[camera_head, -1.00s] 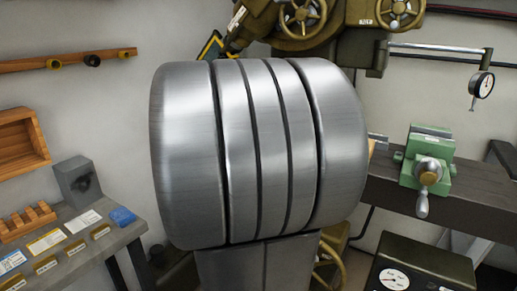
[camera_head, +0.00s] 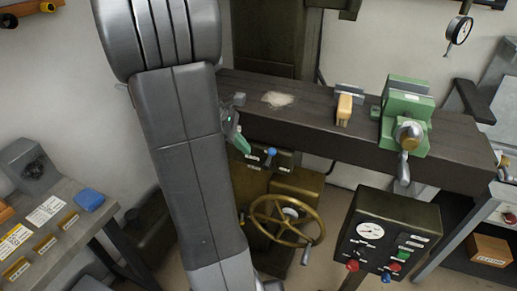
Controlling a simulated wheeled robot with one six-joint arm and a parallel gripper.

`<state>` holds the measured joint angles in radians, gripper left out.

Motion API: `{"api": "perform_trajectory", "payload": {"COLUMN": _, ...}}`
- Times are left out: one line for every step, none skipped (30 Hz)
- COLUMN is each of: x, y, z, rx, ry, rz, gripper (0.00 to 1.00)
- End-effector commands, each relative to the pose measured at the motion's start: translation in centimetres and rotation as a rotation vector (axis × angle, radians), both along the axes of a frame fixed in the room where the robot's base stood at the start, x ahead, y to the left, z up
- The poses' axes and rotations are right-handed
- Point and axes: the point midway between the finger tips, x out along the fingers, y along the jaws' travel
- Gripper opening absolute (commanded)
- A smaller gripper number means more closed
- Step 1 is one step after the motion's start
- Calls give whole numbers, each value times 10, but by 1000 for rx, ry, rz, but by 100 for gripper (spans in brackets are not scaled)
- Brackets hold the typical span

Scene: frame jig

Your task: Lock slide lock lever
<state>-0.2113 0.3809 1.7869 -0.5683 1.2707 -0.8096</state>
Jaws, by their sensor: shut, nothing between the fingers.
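A small lever with a blue knob (camera_head: 271,153) stands on a dark housing below the front edge of the dark bench; it looks like the slide lock lever. Its base and exact position are too small to tell. The rest of my gripper is hidden behind the arm.
A brass handwheel (camera_head: 287,221) sits below the lever. A green vice (camera_head: 407,115) and a wooden-handled brush (camera_head: 344,109) are on the bench (camera_head: 330,136). A gauge panel (camera_head: 391,237) stands lower right. A side table (camera_head: 60,232) is at left.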

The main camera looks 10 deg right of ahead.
Motion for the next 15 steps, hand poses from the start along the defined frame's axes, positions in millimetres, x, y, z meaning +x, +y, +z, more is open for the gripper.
{"api": "perform_trajectory", "payload": {"x": -2, "y": -6, "z": -9, "rx": 0, "ry": 4, "rz": -3, "gripper": 0}}
{"api": "perform_trajectory", "payload": {"x": -3, "y": -11, "z": -10, "rx": 0, "ry": 4, "rz": -4, "gripper": 0}}
{"api": "perform_trajectory", "payload": {"x": -5, "y": -17, "z": -9, "rx": 0, "ry": 0, "rz": -5, "gripper": 0}}
{"api": "perform_trajectory", "payload": {"x": -6, "y": -21, "z": -10, "rx": 0, "ry": 0, "rz": -4, "gripper": 0}}
{"api": "perform_trajectory", "payload": {"x": -7, "y": -25, "z": -11, "rx": 0, "ry": 1, "rz": -4, "gripper": 0}}
{"api": "perform_trajectory", "payload": {"x": -8, "y": -29, "z": -12, "rx": 1, "ry": 0, "rz": -3, "gripper": 0}}
{"api": "perform_trajectory", "payload": {"x": -9, "y": -32, "z": -13, "rx": 1, "ry": 0, "rz": -3, "gripper": 0}}
{"api": "perform_trajectory", "payload": {"x": -9, "y": -34, "z": -13, "rx": 1, "ry": 0, "rz": -3, "gripper": 0}}
{"api": "perform_trajectory", "payload": {"x": -10, "y": -37, "z": -14, "rx": 1, "ry": 0, "rz": -3, "gripper": 0}}
{"api": "perform_trajectory", "payload": {"x": -10, "y": -39, "z": -15, "rx": 1, "ry": 0, "rz": -3, "gripper": 0}}
{"api": "perform_trajectory", "payload": {"x": -11, "y": -40, "z": -15, "rx": 1, "ry": 0, "rz": -1, "gripper": 0}}
{"api": "perform_trajectory", "payload": {"x": -11, "y": -41, "z": -15, "rx": 1, "ry": -1, "rz": -1, "gripper": 0}}
{"api": "perform_trajectory", "payload": {"x": -11, "y": -42, "z": -15, "rx": 1, "ry": -1, "rz": -1, "gripper": 0}}
{"api": "perform_trajectory", "payload": {"x": -11, "y": -43, "z": -16, "rx": 1, "ry": -1, "rz": -1, "gripper": 0}}
{"api": "perform_trajectory", "payload": {"x": -11, "y": -43, "z": -16, "rx": 1, "ry": 0, "rz": 0, "gripper": 0}}
